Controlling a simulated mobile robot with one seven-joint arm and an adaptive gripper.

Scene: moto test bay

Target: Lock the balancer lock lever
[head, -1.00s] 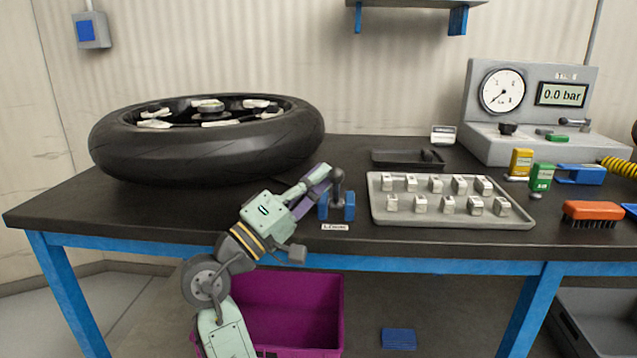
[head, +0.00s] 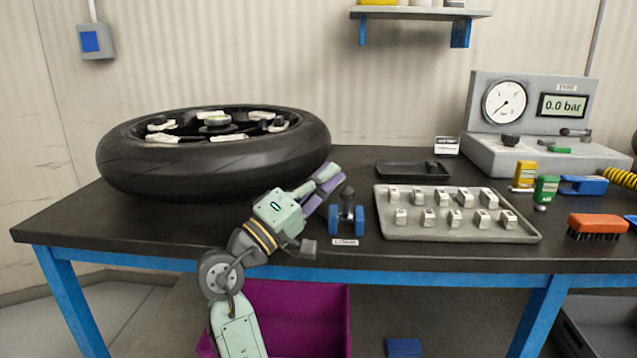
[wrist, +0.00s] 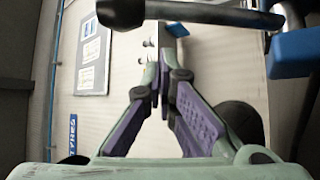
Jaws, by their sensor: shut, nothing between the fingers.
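The balancer lock lever is a dark rod with a round knob (head: 347,191), standing about upright between two blue blocks (head: 359,219) near the bench's front edge. A small label (head: 345,242) lies in front of it. In the wrist view its dark rod (wrist: 215,14) crosses the top, with the knob (wrist: 120,12) at left and a blue block (wrist: 295,52) at right. My gripper (head: 333,170) is just left of the lever, with its purple fingers pointing up and right. The fingers (wrist: 164,78) are shut and empty in the wrist view. Contact with the lever cannot be told.
A large tyre (head: 215,170) lies on the bench to the left. A grey tray (head: 455,233) of small metal weights is close on the lever's right. A black tray (head: 405,169) lies behind. An orange brush (head: 597,222) and a gauge unit (head: 540,100) are farther right.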

